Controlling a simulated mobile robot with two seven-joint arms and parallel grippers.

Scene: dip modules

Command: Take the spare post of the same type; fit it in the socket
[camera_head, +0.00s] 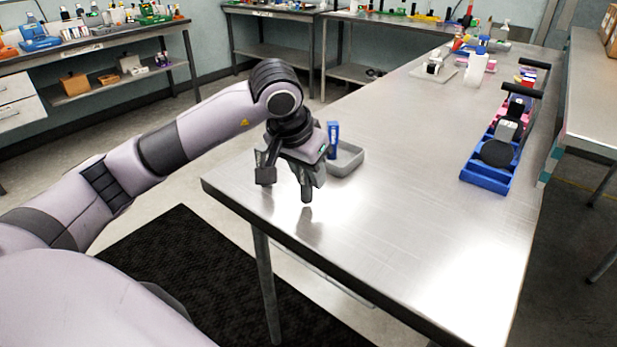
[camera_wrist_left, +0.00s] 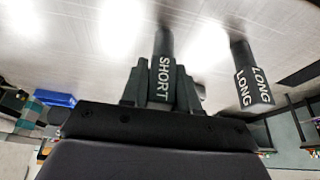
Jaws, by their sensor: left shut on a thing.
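My left gripper (camera_head: 290,185) is above the near left part of the steel table. In the left wrist view it (camera_wrist_left: 161,85) is shut on a dark post labelled SHORT (camera_wrist_left: 163,50). A second dark post, labelled LONG (camera_wrist_left: 252,85), shows to the right of the gripper, apart from it. I cannot make out the LONG post in the head view. No socket can be told for certain in either view. My right gripper is not in view.
A grey tray (camera_head: 349,162) with an upright blue item (camera_head: 333,135) lies just behind the gripper. A blue caddy (camera_head: 485,180) with black handles and several items stands along the right edge. Bottles (camera_head: 475,68) stand at the far end. The table's middle is clear.

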